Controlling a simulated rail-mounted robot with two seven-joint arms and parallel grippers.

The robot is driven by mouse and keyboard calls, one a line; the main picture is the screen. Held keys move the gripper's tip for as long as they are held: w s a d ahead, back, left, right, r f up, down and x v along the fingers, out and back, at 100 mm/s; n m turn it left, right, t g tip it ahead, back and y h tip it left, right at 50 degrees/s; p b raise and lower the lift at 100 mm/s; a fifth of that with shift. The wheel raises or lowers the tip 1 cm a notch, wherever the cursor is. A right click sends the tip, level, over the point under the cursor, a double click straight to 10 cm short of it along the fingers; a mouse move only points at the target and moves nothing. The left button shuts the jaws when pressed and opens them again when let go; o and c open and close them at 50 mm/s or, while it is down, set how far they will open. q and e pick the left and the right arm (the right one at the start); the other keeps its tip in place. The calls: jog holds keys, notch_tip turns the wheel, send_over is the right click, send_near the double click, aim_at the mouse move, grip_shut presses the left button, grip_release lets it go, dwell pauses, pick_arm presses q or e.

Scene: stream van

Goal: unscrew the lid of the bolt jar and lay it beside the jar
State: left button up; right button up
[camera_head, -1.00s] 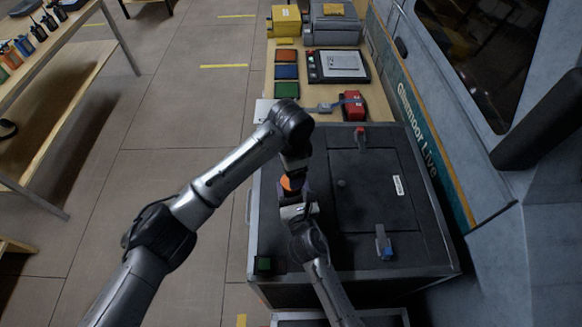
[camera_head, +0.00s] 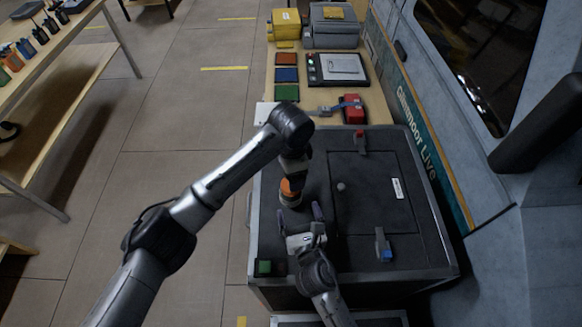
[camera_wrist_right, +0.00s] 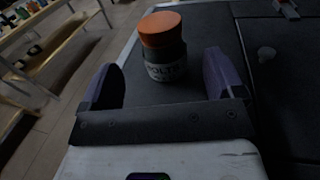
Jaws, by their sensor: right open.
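The bolt jar (camera_wrist_right: 165,68) stands upright on the dark case top, with part of a "BOLTS" label showing in the right wrist view. Its orange lid (camera_wrist_right: 160,28) is on top of it; the lid also shows in the head view (camera_head: 291,188). My right gripper (camera_head: 299,213) is open and empty, on the near side of the jar and apart from it. In the right wrist view its two fingers (camera_wrist_right: 162,76) stand wide, with the jar beyond them. My left arm bends down over the jar; its gripper (camera_head: 295,168) is just above the lid, its jaws too hidden to read.
The dark case top (camera_head: 345,250) has clear room right of the jar, around a raised panel with a small knob (camera_head: 341,186). A green block (camera_head: 263,267) sits at its near left corner. A clamp-like blue-grey item (camera_head: 383,244) stands at right.

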jog(key=v, duration=0.7)
jog(key=shift+s, duration=0.1)
